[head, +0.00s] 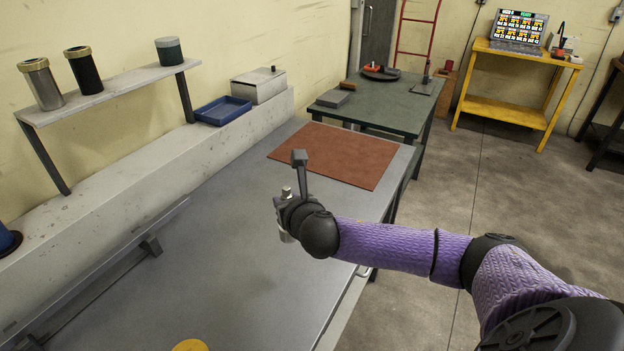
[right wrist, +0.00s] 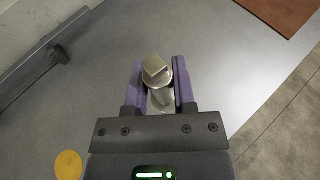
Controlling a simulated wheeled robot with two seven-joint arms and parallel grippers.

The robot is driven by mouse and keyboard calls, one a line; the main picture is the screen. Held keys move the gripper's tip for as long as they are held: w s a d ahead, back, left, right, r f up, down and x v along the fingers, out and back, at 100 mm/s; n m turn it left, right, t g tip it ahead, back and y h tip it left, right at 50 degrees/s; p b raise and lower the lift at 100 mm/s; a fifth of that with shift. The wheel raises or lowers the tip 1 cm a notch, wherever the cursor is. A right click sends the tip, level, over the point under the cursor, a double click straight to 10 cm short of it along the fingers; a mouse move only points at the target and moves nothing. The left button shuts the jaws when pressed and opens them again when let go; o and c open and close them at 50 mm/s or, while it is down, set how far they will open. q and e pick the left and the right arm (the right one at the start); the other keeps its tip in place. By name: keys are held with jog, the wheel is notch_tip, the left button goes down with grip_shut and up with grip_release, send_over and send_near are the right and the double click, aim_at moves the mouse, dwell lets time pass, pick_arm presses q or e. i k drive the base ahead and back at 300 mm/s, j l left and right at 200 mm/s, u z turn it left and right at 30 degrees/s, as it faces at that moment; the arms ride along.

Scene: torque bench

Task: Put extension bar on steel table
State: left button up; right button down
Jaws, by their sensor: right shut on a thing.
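The extension bar is a silver metal rod with a square end, seen in the right wrist view (right wrist: 157,74) between the purple-lined fingers. My right gripper (right wrist: 160,88) is shut on it. In the head view the bar (head: 286,192) stands roughly upright in the right gripper (head: 283,212), over the grey steel table (head: 230,265). I cannot tell if its lower end touches the table. My left gripper is not in view.
A brown mat (head: 340,154) lies at the table's far end. A blue tray (head: 222,110) and a grey box (head: 259,85) stand on the back ledge. A yellow round thing (head: 190,345) is at the near edge. The middle of the table is clear.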

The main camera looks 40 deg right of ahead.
aim_at(359, 157)
jog(key=i+l, duration=0.1)
jog(key=l, duration=0.3)
jog(key=i+l, duration=0.15)
jog(key=l, duration=0.25)
jog(key=i+l, duration=0.1)
jog(key=l, duration=0.3)
jog(key=i+l, duration=0.1)
jog(key=l, duration=0.3)
jog(key=i+l+u, duration=0.1)
jog(key=l, duration=0.3)
jog(key=i+l, duration=0.15)
jog(key=l, duration=0.25)
